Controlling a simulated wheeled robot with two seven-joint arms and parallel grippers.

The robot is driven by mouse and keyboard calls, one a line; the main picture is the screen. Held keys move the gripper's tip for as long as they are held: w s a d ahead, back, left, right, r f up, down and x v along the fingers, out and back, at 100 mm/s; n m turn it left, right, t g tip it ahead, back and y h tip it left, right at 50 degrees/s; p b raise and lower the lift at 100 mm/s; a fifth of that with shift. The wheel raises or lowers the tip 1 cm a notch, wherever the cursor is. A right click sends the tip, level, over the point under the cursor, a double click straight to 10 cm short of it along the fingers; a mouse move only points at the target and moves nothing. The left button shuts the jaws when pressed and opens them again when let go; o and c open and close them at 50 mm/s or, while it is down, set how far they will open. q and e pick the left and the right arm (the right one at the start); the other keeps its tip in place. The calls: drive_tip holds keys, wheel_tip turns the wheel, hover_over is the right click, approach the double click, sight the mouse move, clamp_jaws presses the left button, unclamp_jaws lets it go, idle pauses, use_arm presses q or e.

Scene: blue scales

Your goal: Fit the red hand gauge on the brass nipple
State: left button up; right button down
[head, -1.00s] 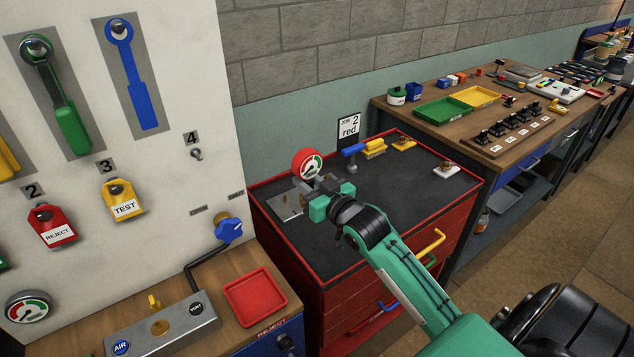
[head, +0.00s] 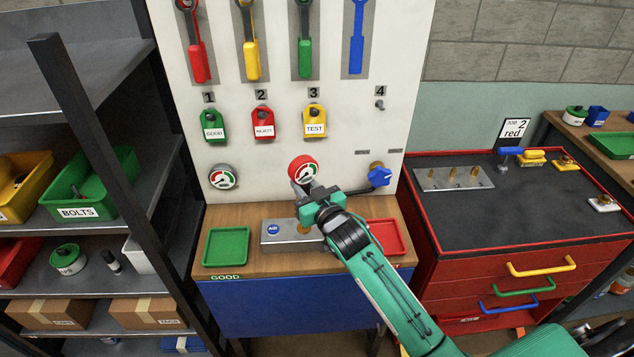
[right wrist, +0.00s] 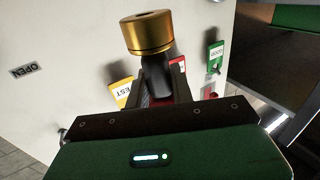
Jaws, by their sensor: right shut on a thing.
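The red hand gauge (head: 303,166), with a round dial, is upright in the head view, in front of the white panel above the bench. My right gripper (head: 309,192) is shut on its stem, below the dial. In the right wrist view the gauge's brass collar (right wrist: 147,34) and dark stem stick out from between the fingers (right wrist: 163,88). A brass fitting (head: 304,229) shows on the grey block (head: 283,236) on the bench, below the gauge and apart from it. My gripper and arm partly hide the block. My left gripper is not in view.
A green tray (head: 226,247) and a red tray (head: 386,238) flank the block. A fixed gauge (head: 223,177) and a blue valve handle (head: 379,177) are on the panel. A shelf post (head: 85,130) stands at left. The red cabinet (head: 500,272) is at right.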

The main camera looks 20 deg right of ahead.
drive_tip(key=shift+a, duration=0.25)
drive_tip(key=shift+f, duration=0.15)
wheel_tip(320, 180, down, 5)
drive_tip(key=b, duration=0.4)
drive_tip(key=shift+b, duration=0.4)
drive_tip(key=shift+r+p, duration=0.2)
drive_tip(key=shift+p, duration=0.35)
idle(0.3)
drive_tip(key=shift+f+b, duration=0.9)
drive_tip(key=shift+f, duration=0.85)
idle(0.7)
drive_tip(key=c, duration=1.1)
unclamp_jaws()
